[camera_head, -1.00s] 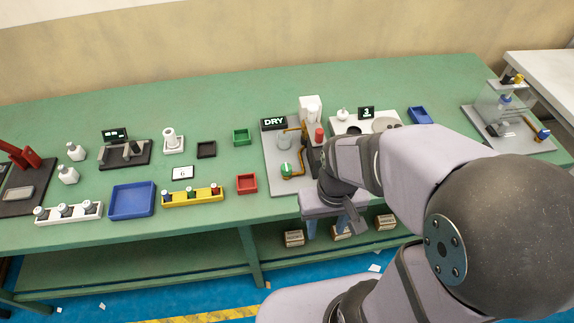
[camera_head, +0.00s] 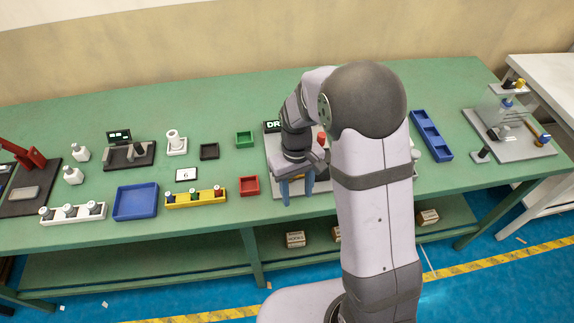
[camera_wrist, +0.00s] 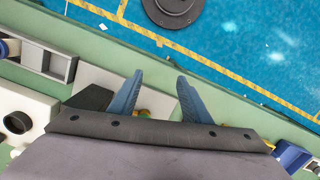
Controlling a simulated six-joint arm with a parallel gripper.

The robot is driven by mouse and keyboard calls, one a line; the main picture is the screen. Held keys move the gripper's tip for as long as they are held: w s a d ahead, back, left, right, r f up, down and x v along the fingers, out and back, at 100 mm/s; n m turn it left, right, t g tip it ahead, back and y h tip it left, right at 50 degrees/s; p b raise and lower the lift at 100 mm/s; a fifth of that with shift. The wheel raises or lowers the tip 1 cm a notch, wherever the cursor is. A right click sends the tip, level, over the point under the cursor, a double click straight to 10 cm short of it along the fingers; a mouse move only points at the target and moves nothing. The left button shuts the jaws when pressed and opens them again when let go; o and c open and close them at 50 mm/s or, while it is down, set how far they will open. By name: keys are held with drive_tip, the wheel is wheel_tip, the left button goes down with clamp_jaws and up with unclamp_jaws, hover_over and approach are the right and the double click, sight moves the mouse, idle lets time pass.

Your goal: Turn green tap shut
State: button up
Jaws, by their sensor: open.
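The green tap belongs to the grey plate (camera_head: 271,176) with the DRY sign (camera_head: 271,126). My gripper (camera_head: 297,196) is over that plate in the head view, fingers pointing down, and hides the tap there. In the wrist view, my gripper (camera_wrist: 157,80) is open, its two blue fingers apart. A small green and yellowish piece, likely the green tap (camera_wrist: 145,113), shows between the fingers near their base, mostly covered by the gripper body. I cannot tell whether the fingers touch it.
A red-topped part (camera_head: 321,139) stands right of my gripper. A red tray (camera_head: 249,186) and a yellow rack (camera_head: 196,198) with several knobs lie left of the plate. A blue compartment tray (camera_head: 431,135) lies to the right. The table's front edge is close to the plate.

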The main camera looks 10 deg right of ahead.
drive_tip(key=w+r+n, duration=0.1)
drive_tip(key=w, duration=0.1)
drive_tip(key=w+r+n+t, duration=0.1)
drive_tip(key=w, duration=0.2)
drive_tip(key=w+a+r+n, duration=0.1)
drive_tip(key=w, duration=0.2)
drive_tip(key=shift+w+r+n, duration=0.1)
drive_tip(key=shift+r+n, duration=0.15)
drive_tip(key=shift+n, duration=0.05)
drive_tip(key=w+r+n, duration=0.1)
drive_tip(key=n, duration=0.1)
drive_tip(key=w+r+n+t, duration=0.1)
drive_tip(key=shift+w+a+r+n, duration=0.15)
drive_tip(key=shift+w+r+n, duration=0.1)
drive_tip(key=shift+r+n, duration=0.15)
drive_tip(key=shift+s+n, duration=0.35)
drive_tip(key=shift+n, duration=0.45)
drive_tip(key=n, duration=0.2)
drive_tip(key=shift+s+n+g, duration=0.25)
drive_tip(key=shift+n+g, duration=0.05)
drive_tip(key=shift+n, duration=0.1)
drive_tip(key=shift+f, duration=0.1)
drive_tip(key=shift+f+p, duration=1.15)
drive_tip(key=shift+f, duration=2.45)
drive_tip(key=c, duration=1.1)
